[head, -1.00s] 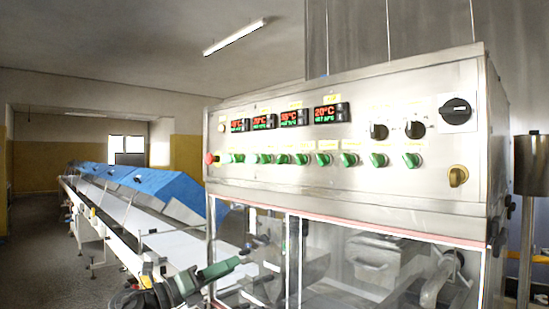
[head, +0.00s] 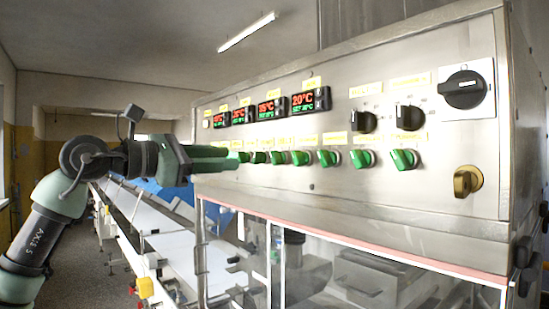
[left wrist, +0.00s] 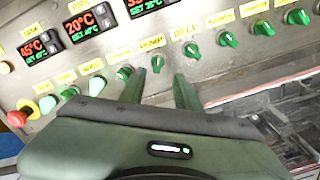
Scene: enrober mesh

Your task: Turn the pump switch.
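The steel control panel (head: 330,205) carries a row of green rotary switches, such as the rightmost one (head: 403,159), under yellow labels. The labels are too small for me to tell which switch is the pump's. My left gripper (head: 236,158) reaches from the left to the left part of this row and hides some switches. In the left wrist view its fingers (left wrist: 160,72) are apart, with a green switch (left wrist: 157,63) showing between the tips; I cannot tell whether they touch it. Another green switch (left wrist: 192,50) is just right of the right fingertip. My right gripper is not in view.
Temperature displays (head: 302,101) sit above the switches. Black knobs (head: 409,117), a large black rotary switch (head: 464,90) and a brass knob (head: 467,181) are at the right. A red button (left wrist: 17,118) is at the left. A conveyor (head: 165,245) runs back at the left.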

